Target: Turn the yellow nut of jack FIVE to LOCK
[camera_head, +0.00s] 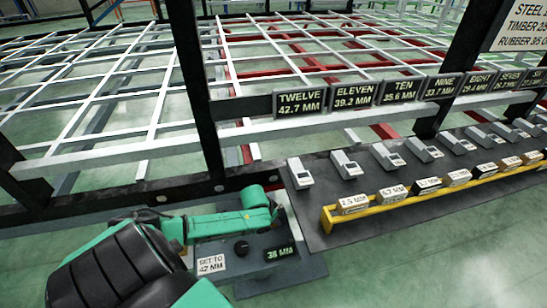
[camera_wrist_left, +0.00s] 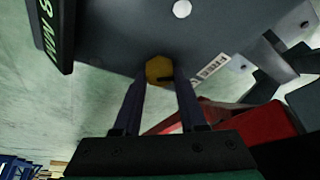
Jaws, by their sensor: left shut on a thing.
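The yellow nut (camera_wrist_left: 157,67) shows in the left wrist view on a dark grey plate (camera_wrist_left: 115,25). A short dark mark shows at its lower right, and a white label reading FREE (camera_wrist_left: 211,67) lies to its right. My left gripper (camera_wrist_left: 160,80) has its two dark fingers on either side of the nut and is shut on it. No LOCK label is readable. In the head view my green left arm (camera_head: 215,228) reaches over a grey plate at the lower left; the nut and fingertips are hidden there. The jack's number cannot be read. My right gripper is not in view.
The plate carries a sign SET TO 42 MM (camera_head: 211,264), a black knob (camera_head: 241,248) and a display reading 38 MM (camera_head: 279,253). Black posts and white rails stand behind. A dark bench (camera_head: 315,213) with grey devices and a yellow rack (camera_head: 400,203) of blocks is right.

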